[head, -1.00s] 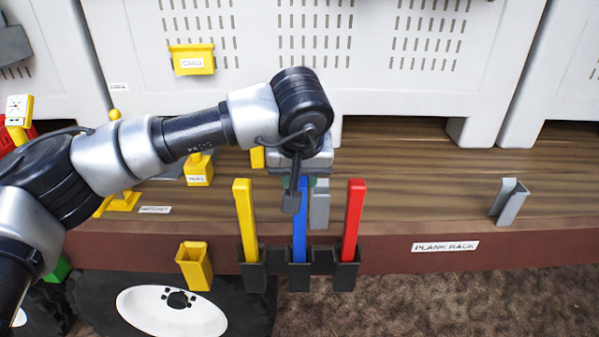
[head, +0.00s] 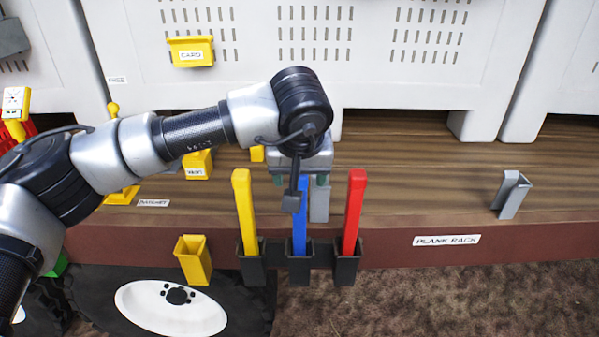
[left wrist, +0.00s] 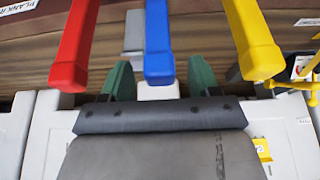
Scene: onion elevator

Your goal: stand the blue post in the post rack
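The blue post (head: 301,230) stands upright in the middle socket of the dark post rack (head: 299,270). The yellow post (head: 245,215) stands in the left socket and the red post (head: 353,215) in the right one. My left gripper (head: 299,181) is at the top of the blue post, partly hidden behind its own wrist parts. In the left wrist view, its green fingers (left wrist: 159,80) are spread on either side of the blue post (left wrist: 158,45), with gaps on both sides. My right gripper is not in view.
The red (left wrist: 75,45) and yellow (left wrist: 250,40) posts flank the gripper closely. A yellow holder (head: 194,260) is left of the rack, and a grey bracket (head: 512,194) is far right on the wooden deck (head: 420,180). White panels stand behind.

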